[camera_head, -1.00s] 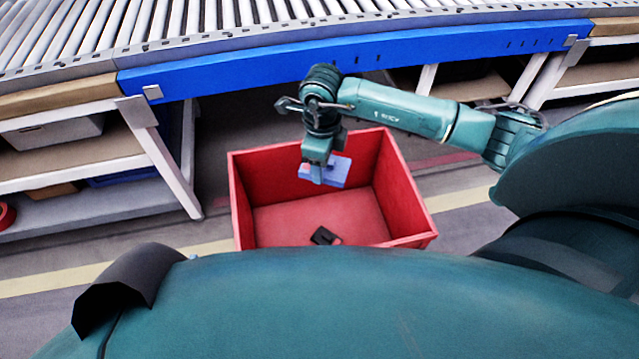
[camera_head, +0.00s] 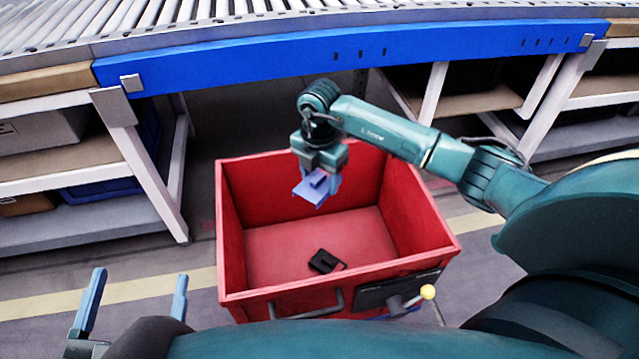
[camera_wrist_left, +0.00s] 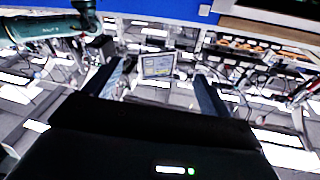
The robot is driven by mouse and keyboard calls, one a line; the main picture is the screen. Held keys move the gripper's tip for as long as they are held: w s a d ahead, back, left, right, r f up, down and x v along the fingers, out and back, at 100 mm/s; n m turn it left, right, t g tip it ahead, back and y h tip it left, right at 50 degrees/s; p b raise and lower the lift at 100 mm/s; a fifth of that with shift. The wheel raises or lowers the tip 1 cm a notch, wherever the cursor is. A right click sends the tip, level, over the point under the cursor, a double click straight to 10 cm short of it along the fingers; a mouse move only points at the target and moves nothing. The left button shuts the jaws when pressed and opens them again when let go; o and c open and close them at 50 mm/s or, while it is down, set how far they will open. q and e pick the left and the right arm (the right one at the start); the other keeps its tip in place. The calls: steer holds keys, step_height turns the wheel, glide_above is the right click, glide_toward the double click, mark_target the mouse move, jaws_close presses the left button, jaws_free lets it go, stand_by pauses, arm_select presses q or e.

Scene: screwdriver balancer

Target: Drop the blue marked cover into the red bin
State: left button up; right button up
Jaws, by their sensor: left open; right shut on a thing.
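The red bin (camera_head: 232,235) stands on the floor in the middle of the head view. My right gripper (camera_head: 320,186) is shut on the blue marked cover (camera_head: 309,193), a small blue piece, and holds it over the bin's opening. The cover hangs clear of the bin's floor. My left gripper (camera_head: 134,292) is open and empty at the lower left of the head view, to the left of the bin. Its two fingers also show spread apart in the left wrist view (camera_wrist_left: 160,85).
A small black object (camera_head: 325,261) lies on the bin's floor. A blue-edged roller conveyor (camera_head: 300,62) runs behind the bin. A shelf rack (camera_head: 75,165) stands at the left.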

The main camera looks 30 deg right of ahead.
mark_target(319, 191)
step_height(319, 191, down, 5)
steer(key=b, duration=0.4)
steer(key=shift+r+b, duration=0.1)
steer(key=shift+b, duration=0.2)
steer(key=shift+f+b, duration=0.65)
arm_select(q)
steer(key=shift+w+d+r+t+h, duration=0.25)
steer(key=shift+r+h, duration=0.15)
steer(key=shift+h, duration=0.15)
steer(key=shift+w+d+r+t+h, duration=0.1)
steer(key=shift+r+t+h, duration=0.15)
steer(key=shift+r+h, duration=0.25)
steer(key=shift+f, duration=0.1)
arm_select(e)
steer(key=o, duration=1.1)
steer(key=shift+c, duration=0.2)
steer(key=shift+r, duration=0.1)
